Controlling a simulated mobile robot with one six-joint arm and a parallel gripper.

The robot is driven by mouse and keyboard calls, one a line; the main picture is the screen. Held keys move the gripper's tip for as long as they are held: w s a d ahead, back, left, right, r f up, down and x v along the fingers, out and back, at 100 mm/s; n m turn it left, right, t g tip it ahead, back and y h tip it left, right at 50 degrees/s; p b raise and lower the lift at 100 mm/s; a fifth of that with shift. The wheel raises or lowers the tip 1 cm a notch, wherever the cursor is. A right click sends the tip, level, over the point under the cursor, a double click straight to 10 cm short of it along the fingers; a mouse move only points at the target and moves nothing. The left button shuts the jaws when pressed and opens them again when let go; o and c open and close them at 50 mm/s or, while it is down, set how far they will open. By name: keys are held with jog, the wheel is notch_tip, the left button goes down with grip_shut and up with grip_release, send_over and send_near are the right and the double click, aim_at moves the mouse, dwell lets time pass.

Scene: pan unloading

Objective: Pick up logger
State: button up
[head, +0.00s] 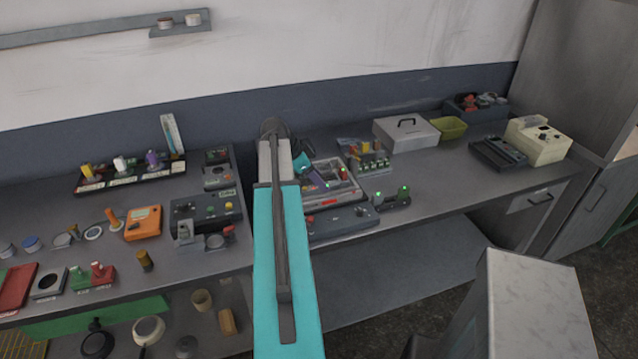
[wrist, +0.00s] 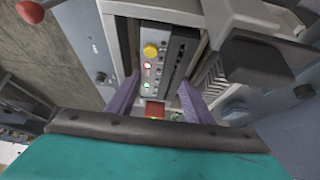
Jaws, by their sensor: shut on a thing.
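In the wrist view my gripper (wrist: 157,103) points down with its two purple fingers close around a small red-faced device (wrist: 153,109). I take this device to be the logger; its lower part is hidden by the gripper body. The fingers are shut on it, inside or just over the grey pan. A grey panel with a yellow button and green and red lights (wrist: 155,70) runs away from the fingertips. The pan (head: 362,196) shows right of the arm.
A grey console (head: 345,222) lies in front of the pan. A black control box (head: 205,208) is left of my arm. The bench further right has clear room.

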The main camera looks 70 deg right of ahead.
notch_tip(320, 180, up, 10)
jog(key=b, duration=0.3)
jog(key=shift+f, duration=0.15)
dwell(0.8)
